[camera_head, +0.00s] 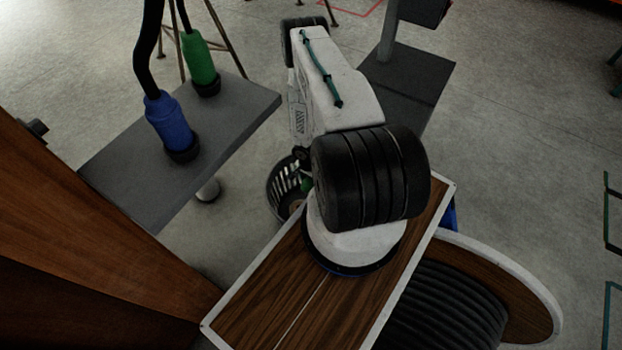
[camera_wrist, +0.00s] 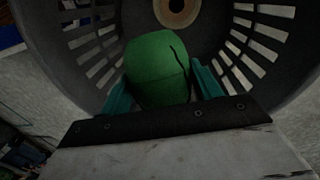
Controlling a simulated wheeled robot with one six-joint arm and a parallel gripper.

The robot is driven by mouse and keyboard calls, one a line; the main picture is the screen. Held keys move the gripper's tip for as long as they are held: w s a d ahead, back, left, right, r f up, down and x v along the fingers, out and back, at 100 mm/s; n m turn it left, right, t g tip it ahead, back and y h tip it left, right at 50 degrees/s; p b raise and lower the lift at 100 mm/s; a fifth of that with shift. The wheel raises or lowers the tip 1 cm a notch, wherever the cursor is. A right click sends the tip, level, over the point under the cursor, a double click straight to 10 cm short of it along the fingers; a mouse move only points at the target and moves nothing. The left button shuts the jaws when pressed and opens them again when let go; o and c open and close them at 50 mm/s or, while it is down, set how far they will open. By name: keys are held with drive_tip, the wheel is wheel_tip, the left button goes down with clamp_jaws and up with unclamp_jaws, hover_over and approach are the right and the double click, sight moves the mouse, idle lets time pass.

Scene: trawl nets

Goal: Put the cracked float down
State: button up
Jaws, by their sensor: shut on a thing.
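The cracked float (camera_wrist: 158,68) is green and rounded, with a dark crack line down its upper right side in the wrist view. My gripper (camera_wrist: 160,80) has its teal fingers shut on it, one on each side. Float and fingers are at the mouth of a dark grey slotted basket (camera_wrist: 220,45), whose wall curves around them. In the head view the basket (camera_head: 284,186) stands on the floor, partly behind my arm. Only a small green bit of the float (camera_head: 306,184) shows there. I cannot tell whether the float touches the basket.
A round brown piece (camera_wrist: 178,10) lies at the basket's bottom. A grey table (camera_head: 225,125) at the left bears a blue bottle-shaped thing (camera_head: 168,122) and a green one (camera_head: 199,58), each with a black hose. A dark grey surface (camera_head: 408,75) is beyond my arm. Open floor lies right.

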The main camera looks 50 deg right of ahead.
drive_tip(key=shift+f, duration=0.1)
drive_tip(key=o, duration=1.1)
drive_tip(key=shift+o, duration=0.2)
wheel_tip(320, 180, up, 7)
drive_tip(key=shift+r, duration=0.1)
drive_tip(key=shift+s, duration=0.1)
idle(0.3)
